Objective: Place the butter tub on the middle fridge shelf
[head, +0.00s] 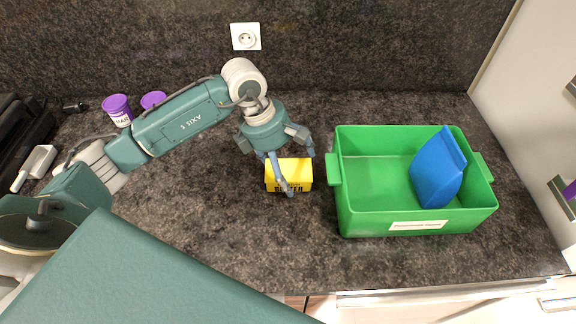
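The butter tub (301,170) is a small yellow box with dark lettering on its front. It rests on the dark speckled counter, left of the green crate. My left gripper (277,172) is directly over the tub, pointing down. One finger reaches down across the tub's front and another part shows at its upper right. The fingers overlap the tub in this view, and I cannot tell whether they press on it. My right gripper is not in view. No fridge shelf can be made out.
A green crate (372,222) with a white label holds a blue packet (437,170). Purple-lidded containers (117,108) stand at the back left, with a white-handled item (36,165) near the left edge. A wall socket (245,37) is behind. The counter in front of the tub is clear.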

